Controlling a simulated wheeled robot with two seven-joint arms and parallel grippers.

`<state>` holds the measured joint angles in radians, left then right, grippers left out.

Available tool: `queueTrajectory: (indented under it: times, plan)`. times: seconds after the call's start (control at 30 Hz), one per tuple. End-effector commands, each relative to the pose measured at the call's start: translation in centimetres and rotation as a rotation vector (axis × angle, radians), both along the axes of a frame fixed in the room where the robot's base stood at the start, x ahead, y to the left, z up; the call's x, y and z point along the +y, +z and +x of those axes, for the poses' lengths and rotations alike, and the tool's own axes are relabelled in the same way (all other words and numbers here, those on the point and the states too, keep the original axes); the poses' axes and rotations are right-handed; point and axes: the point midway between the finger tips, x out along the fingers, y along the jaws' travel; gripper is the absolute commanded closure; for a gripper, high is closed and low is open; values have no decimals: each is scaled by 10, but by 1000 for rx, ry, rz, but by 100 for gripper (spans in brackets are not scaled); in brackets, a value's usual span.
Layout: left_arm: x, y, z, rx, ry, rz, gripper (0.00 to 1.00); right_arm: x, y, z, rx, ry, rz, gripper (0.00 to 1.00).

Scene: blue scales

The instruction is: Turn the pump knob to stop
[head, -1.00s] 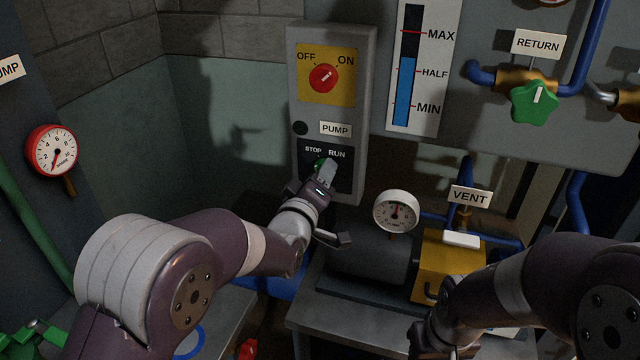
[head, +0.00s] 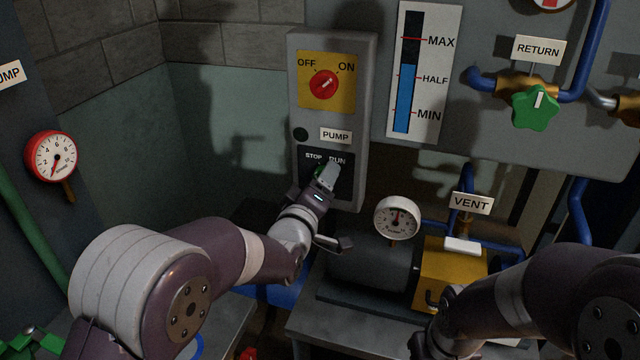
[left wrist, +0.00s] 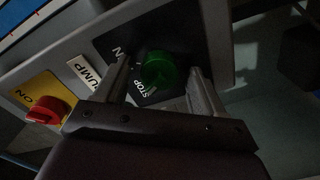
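The pump panel (head: 362,110) is a grey box with a black STOP/RUN plate low on its face. The green pump knob (left wrist: 163,70) sits on that plate, with STOP lettering beside it in the left wrist view. In the head view it is mostly hidden. My left gripper (left wrist: 160,72) is at the plate, its fingers on either side of the knob; a thin dark gap shows beside one finger, so it looks open around it. The gripper also shows in the head view (head: 326,175), over part of the lettering. My right gripper (head: 430,340) is low in view, its fingers unclear.
A red OFF/ON switch (head: 324,84) points toward ON above a dark lamp (head: 300,134). A level gauge (head: 418,75) and the green return valve (head: 535,107) are to the right. A white dial (head: 397,217) and motor (head: 370,262) stand just below and right of my left gripper.

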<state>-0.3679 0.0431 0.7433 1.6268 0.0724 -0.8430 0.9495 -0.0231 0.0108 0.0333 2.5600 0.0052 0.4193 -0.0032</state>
Motion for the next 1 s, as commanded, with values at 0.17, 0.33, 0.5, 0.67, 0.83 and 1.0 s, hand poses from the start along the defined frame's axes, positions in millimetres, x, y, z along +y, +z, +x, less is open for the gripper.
queueTrajectory:
  times: [0.17, 0.33, 0.5, 0.67, 0.83, 1.0]
  plan:
    - [2, 0, -7, -1, -1, 0, 31, 0, -2, 0, 0, 0, 0, 57]
    - [13, 0, -42, -2, 0, -1, 31, 0, -7, 0, 0, 0, 0, 57]
    - [28, 0, -88, -2, -1, -1, 31, 0, -11, 0, 0, 0, 0, 57]
    - [36, 1, -112, 1, 0, 0, 31, 0, -7, 0, 0, 0, 0, 57]
    - [39, 0, -121, 1, 1, 0, 31, 0, -7, 0, 0, 0, 0, 57]
    - [39, 0, -121, 0, 0, 0, 31, 0, -7, 0, 0, 0, 0, 57]
